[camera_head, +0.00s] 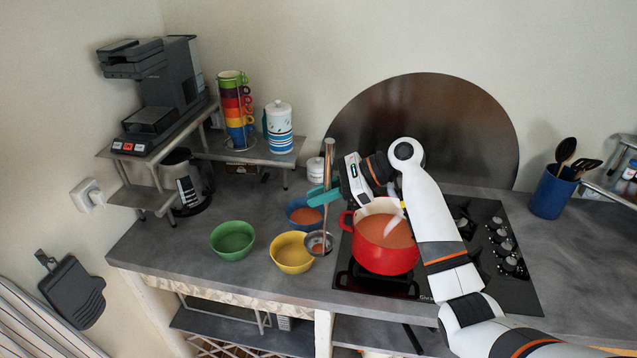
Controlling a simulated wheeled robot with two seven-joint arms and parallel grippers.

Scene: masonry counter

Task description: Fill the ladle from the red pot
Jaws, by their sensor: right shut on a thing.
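The red pot (377,260) sits on the black hob and holds orange-red soup (385,232). My right gripper (326,195), with teal fingers, is shut on the upright metal handle of the ladle (328,160), left of the pot. The ladle's bowl (318,242) hangs low, outside the pot, between its left handle and the yellow bowl. Something brownish shows inside the ladle's bowl; I cannot tell how much it holds. A pale streak shows over the soup; I cannot tell what it is. My left gripper is not in view.
A blue bowl (304,214) with orange-red contents, a yellow bowl (290,253) and a green bowl (232,241) stand left of the ladle. The latter two look empty. A blue utensil holder (551,195) stands at right. Free counter (180,245) lies at left.

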